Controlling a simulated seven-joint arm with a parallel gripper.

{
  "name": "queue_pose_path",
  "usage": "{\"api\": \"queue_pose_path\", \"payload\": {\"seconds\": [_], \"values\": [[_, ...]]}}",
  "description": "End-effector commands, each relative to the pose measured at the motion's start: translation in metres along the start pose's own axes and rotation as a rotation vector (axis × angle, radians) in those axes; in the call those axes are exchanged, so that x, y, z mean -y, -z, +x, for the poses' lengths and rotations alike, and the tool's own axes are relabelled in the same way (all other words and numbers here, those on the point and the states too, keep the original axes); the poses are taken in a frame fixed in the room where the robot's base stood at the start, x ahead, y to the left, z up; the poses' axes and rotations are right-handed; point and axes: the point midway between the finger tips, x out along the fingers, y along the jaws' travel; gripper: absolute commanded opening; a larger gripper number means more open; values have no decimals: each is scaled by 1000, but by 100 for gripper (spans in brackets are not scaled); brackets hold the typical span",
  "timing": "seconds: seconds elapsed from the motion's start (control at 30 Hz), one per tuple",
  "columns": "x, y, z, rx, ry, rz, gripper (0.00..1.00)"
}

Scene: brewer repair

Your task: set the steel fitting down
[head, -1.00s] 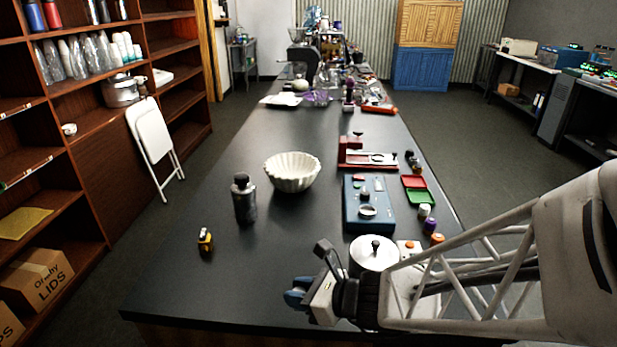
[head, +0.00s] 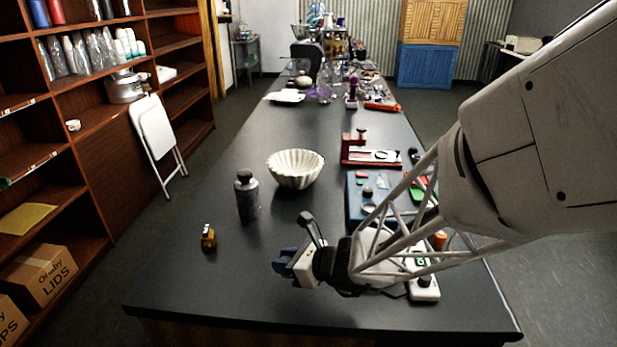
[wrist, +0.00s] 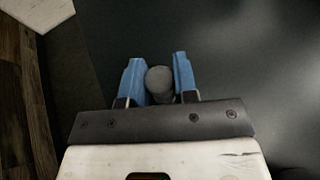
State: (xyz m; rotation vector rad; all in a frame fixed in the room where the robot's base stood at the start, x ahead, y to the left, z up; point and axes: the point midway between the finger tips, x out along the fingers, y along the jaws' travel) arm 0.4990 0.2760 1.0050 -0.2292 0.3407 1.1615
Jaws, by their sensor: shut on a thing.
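My gripper (wrist: 158,82) has two blue fingers, closed around the steel fitting (wrist: 159,80), a grey round-ended piece between them in the wrist view. In the head view my gripper (head: 284,267) is over the near part of the dark table (head: 240,295), left of the arm. The fitting cannot be made out there. The dark table top lies beneath and beyond the fingers in the wrist view. I cannot tell how large the gap is between fitting and table.
A white fluted bowl (head: 295,168) is farther back. A white meter (head: 424,287) lies to the right beneath my arm. The table's front left is clear.

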Motion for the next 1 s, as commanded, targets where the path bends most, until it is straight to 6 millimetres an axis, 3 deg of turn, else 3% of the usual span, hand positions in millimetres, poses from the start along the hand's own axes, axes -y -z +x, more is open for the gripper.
{"api": "queue_pose_path", "payload": {"seconds": [0.5, 1.0], "values": [[39, -13, 48, 1, -1, 0, 3], [44, -14, 54, 0, 0, 0, 3]]}}
